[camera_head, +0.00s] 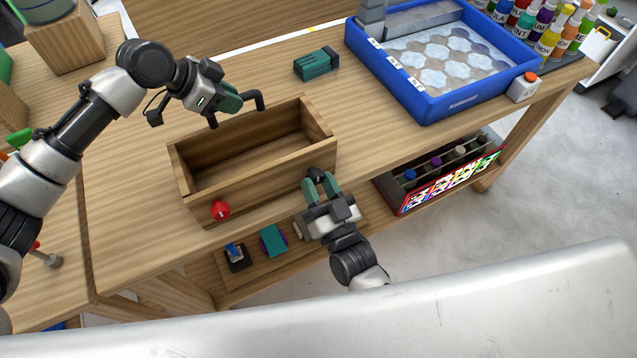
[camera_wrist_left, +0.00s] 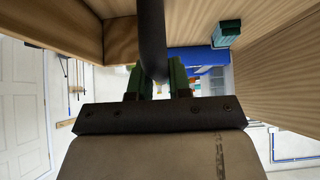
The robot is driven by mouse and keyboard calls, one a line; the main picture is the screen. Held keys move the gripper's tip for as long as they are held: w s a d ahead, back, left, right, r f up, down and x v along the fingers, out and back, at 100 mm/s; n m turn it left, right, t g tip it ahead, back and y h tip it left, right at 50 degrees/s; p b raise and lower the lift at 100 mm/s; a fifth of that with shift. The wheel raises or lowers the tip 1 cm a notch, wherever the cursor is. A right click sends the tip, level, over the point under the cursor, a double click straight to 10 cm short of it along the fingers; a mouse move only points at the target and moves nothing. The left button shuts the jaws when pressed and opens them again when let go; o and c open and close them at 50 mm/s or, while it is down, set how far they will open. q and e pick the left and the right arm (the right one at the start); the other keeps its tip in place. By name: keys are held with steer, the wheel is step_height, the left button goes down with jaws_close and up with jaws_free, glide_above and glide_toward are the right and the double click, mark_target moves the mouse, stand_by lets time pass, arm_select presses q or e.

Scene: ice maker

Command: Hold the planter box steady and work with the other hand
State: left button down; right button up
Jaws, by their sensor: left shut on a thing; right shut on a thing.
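The planter box (camera_head: 183,177) is an open, empty wooden box near the table's front edge. A red round knob (camera_head: 220,209) sits on its near wall. My left gripper (camera_head: 238,103) is above the far wall, shut on a dark bent bar (camera_head: 259,98). The bar also shows as a thick dark rod (camera_wrist_left: 151,35) between the green fingers in the left wrist view; whether it is fixed to the box cannot be told. My right gripper (camera_head: 318,188) is at the near wall's right end, shut on a small dark piece (camera_head: 315,174), mostly hidden by the fingers.
A teal block (camera_head: 316,64) lies behind the box. Several small items lie on the lower shelf (camera_head: 287,279). The table left of the box is clear.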

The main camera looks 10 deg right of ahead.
arm_select(q)
steer(key=shift+w, duration=0.1)
arm_select(e)
steer(key=o, duration=0.8)
steer(key=shift+d+f, duration=0.1)
steer(key=shift+f, duration=0.05)
steer(key=shift+o, duration=0.6)
steer(key=v, duration=1.1)
steer(key=shift+s, duration=0.45)
step_height(320, 180, up, 7)
